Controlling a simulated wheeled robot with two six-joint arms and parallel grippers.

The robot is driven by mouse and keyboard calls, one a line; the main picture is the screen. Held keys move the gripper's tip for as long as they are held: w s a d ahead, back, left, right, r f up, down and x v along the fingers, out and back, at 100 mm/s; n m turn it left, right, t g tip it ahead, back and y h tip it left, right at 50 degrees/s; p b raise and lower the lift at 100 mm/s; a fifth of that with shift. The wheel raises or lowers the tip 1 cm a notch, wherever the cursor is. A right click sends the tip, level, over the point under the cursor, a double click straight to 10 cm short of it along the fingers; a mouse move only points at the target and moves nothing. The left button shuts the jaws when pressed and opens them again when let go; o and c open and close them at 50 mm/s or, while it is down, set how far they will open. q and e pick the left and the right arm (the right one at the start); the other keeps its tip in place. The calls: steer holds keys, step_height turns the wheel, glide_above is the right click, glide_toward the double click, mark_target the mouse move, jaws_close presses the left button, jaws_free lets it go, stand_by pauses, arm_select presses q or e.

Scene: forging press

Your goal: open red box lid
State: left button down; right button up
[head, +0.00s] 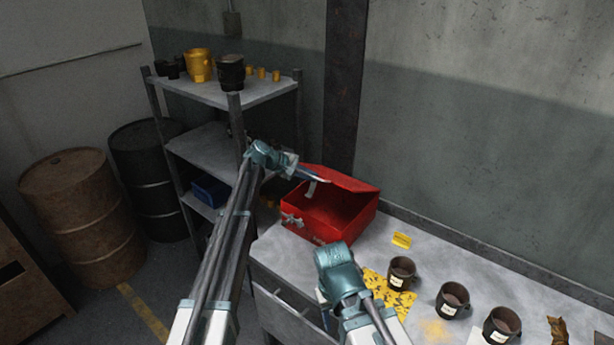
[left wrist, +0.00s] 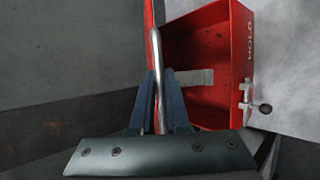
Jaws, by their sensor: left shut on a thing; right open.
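The red box (head: 322,211) stands on the grey workbench by the wall, with its lid (head: 342,180) raised at an angle and its inside partly visible. In the left wrist view, the box's open inside (left wrist: 195,55) and a metal latch (left wrist: 246,100) show to the right of my fingers. My left gripper (head: 318,179) is at the raised lid. In the left wrist view, its blue fingers (left wrist: 158,100) are shut around a bent metal handle (left wrist: 156,55) at the lid's edge. My right arm shows at the bottom of the head view, but I cannot make out its fingers.
A metal shelf (head: 222,92) with cups stands at the left. Barrels (head: 82,218) stand farther left.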

arm_select(q)
steer(key=shift+w+d+r+p, duration=0.2)
steer(key=shift+w+r+p, duration=0.2)
steer(key=shift+r, duration=0.15)
steer(key=shift+w+d+r+p, duration=0.25)
steer(key=shift+r+p, duration=0.1)
steer(key=shift+r, duration=0.15)
steer(key=c, duration=0.9)
jaws_free()
steer(key=p+v, duration=0.8)
steer(key=v, duration=0.6)
steer(key=shift+s+f, duration=0.1)
steer(key=shift+f, duration=0.05)
